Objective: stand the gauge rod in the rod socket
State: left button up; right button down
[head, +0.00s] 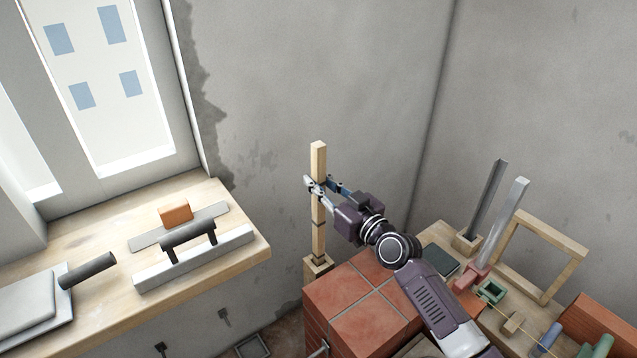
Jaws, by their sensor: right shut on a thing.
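The gauge rod (318,232), a pale square wooden stick with dark marks, stands upright near the middle of the head view. My right gripper (316,187) is shut on its upper half, coming in from the right. The rod socket (316,271), a small wooden block, is directly below the rod. The rod's lower end meets the top of the block; I cannot tell how deep it sits inside. My left gripper is not in view.
Stacked red bricks (352,296) stand just right of the socket, under my right arm. At right, a board (492,322) holds metal bars, a wooden frame (542,247) and small parts.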

aim_at(322, 168)
jog(key=shift+r+p, duration=1.85)
jog(key=shift+r, duration=0.6)
